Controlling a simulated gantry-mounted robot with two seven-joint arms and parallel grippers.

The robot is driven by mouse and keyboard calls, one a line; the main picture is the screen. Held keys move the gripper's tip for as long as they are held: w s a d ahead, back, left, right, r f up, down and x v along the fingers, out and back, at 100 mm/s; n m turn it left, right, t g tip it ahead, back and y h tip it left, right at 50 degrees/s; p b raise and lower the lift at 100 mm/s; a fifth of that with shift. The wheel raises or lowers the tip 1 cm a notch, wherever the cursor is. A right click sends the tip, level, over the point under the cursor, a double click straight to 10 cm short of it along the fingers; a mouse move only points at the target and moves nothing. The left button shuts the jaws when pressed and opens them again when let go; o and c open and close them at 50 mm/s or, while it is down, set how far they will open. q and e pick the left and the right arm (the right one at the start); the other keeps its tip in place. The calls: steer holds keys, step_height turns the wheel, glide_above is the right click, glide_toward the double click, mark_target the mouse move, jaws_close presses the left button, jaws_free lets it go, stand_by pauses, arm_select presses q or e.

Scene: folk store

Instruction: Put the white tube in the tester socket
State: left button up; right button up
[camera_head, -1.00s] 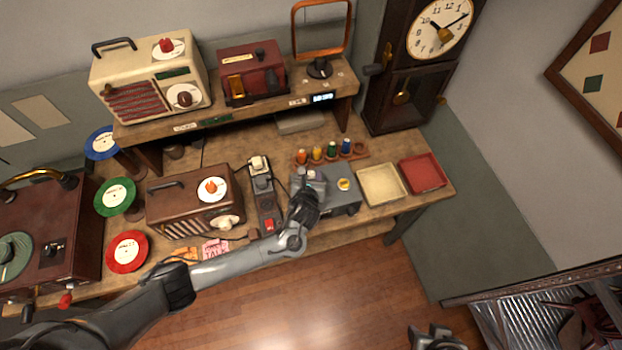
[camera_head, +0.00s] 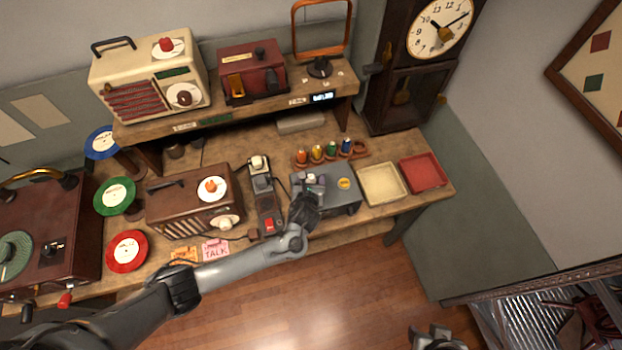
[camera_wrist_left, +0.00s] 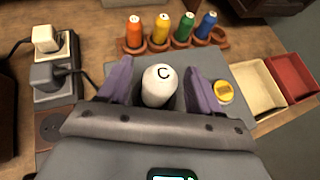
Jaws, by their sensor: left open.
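The white tube (camera_wrist_left: 160,86), marked with a C on its top, stands between the two purple fingers of my left gripper (camera_wrist_left: 159,88) in the left wrist view. The fingers are open, with a gap on either side of the tube. The grey tester box (camera_head: 343,201) lies under the gripper and tube. The tube appears upright at the tester; its lower end and the socket are hidden, so I cannot tell how it is seated. In the head view my left gripper (camera_head: 312,184) is over the tester's left part. My right gripper (camera_head: 437,338) shows only partly at the bottom edge.
Orange, yellow, green and blue tubes stand in a wooden rack (camera_wrist_left: 222,43) behind the tester. A yellow round knob or cap (camera_wrist_left: 224,91) is on the tester's right. Cream (camera_head: 402,199) and red (camera_head: 442,184) trays lie to the right. A plug strip (camera_head: 268,205) and brown radio (camera_head: 170,214) are left.

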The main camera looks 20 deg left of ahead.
arm_select(q)
steer(key=shift+r, duration=0.2)
steer(key=s+d+r+n+g+h+p, duration=0.1)
steer(key=s+d+r+n+g+h, duration=0.15)
steer(key=s+n, duration=0.6)
steer(key=s+d+r+n+g+h+p, duration=0.15)
steer(key=s+d+r+n, duration=0.35)
steer(key=s, duration=0.6)
steer(key=s+a+r+n+g, duration=0.4)
steer(key=s+a+n, duration=0.7)
steer(key=n, duration=0.6)
steer(key=shift+s+a+r+y, duration=0.3)
steer(key=shift+s+r, duration=0.4)
steer(key=shift+s, duration=0.55)
steer(key=shift+n, duration=0.25)
